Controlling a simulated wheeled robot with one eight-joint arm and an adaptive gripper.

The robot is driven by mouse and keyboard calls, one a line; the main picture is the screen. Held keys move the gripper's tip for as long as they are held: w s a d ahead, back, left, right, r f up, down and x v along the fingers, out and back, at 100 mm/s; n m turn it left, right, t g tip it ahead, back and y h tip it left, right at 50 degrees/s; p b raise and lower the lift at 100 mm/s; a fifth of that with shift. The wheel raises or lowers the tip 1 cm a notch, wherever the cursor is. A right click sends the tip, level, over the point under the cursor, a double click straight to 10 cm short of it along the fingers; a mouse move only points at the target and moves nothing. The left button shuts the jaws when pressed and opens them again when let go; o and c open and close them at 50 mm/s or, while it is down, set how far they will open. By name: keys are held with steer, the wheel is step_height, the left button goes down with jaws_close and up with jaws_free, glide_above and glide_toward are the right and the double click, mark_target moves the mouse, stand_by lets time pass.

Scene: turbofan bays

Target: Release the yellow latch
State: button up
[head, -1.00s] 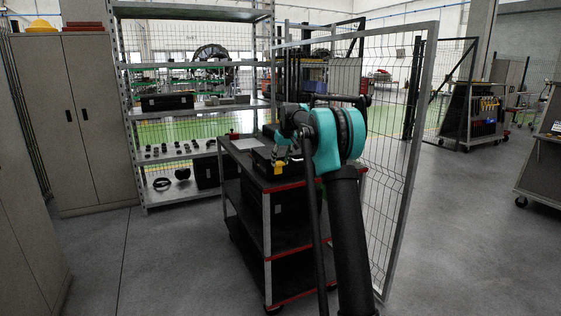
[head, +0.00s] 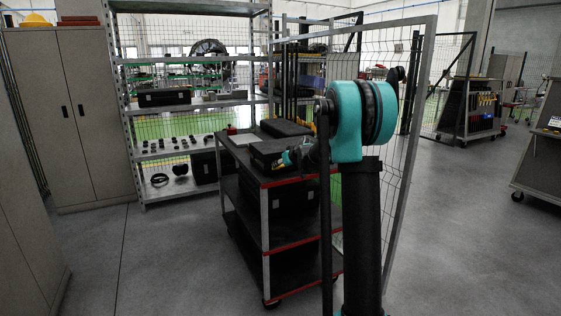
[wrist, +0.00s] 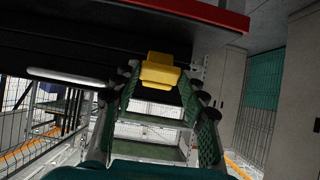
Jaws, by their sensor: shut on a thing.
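In the wrist view the yellow latch (wrist: 160,72) sits between the two green-padded fingertips of my gripper (wrist: 160,82), which is shut on it. The latch is in front of a dark, black surface. In the head view my gripper (head: 290,158) is small, at the front side of a black case (head: 268,147) on top of the cart. I cannot make out the latch in the head view; my gripper seems to cover it. I cannot tell from these frames whether the latch is turned or lifted.
The black cart (head: 292,183) with red-edged shelves carries the case. A mesh fence panel (head: 412,150) stands close on the right. Metal shelving (head: 160,204) is behind, and grey cabinets (head: 75,120) stand at the left. The floor at the front left is clear.

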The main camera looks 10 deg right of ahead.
steer(key=shift+s+d+f+t+y, duration=0.1)
steer(key=shift+s+f+t+y, duration=0.15)
steer(key=shift+f+t, duration=0.4)
steer(key=shift+s+d+f+t+y, duration=0.15)
steer(key=shift+f+t, duration=0.25)
steer(key=shift+t, duration=0.5)
steer(key=shift+s+f+t+y, duration=0.2)
steer(key=shift+f+t+y, duration=0.1)
steer(key=shift+f+t, duration=0.35)
steer(key=o, duration=1.2)
steer(key=shift+c, duration=0.2)
steer(key=v, duration=1.2)
steer(key=shift+f, duration=0.3)
steer(key=shift+s+a, duration=0.1)
